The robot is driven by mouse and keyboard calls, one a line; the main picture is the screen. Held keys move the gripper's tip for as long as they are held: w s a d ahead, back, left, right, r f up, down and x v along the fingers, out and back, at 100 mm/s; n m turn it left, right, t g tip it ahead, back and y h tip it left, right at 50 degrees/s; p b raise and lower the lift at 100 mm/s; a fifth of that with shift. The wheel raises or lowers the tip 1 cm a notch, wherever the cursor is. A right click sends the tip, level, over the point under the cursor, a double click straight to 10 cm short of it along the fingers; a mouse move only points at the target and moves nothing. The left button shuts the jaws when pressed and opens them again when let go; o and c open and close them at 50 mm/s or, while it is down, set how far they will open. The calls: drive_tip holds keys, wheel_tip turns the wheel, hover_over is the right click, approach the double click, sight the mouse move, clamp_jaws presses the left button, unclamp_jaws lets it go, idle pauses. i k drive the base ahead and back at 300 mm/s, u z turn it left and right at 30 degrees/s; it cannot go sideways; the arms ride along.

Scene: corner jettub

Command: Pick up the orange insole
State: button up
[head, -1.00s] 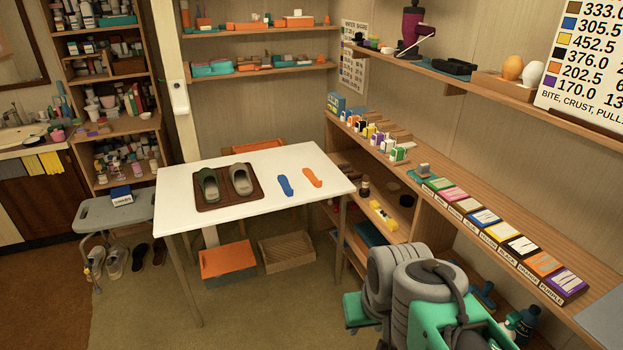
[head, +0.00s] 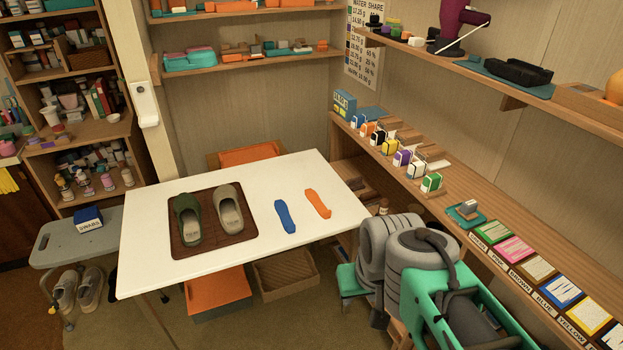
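The orange insole (head: 318,204) lies flat on the white table (head: 150,270), towards its right side. A blue insole (head: 285,216) lies just left of it, apart from it. My folded arm shows at the lower right in grey and green, to the right of the table. My gripper's fingers cannot be made out, so I cannot tell whether it is open or shut.
A brown mat (head: 183,247) with a green slipper (head: 188,219) and a beige slipper (head: 229,210) lies left of the insoles. A long shelf (head: 455,212) with colored cards runs along the right wall. A grey stool (head: 75,245) stands left of the table.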

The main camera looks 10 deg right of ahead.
sight(310, 195)
drive_tip(key=i, duration=1.2)
drive_tip(key=u, duration=2)
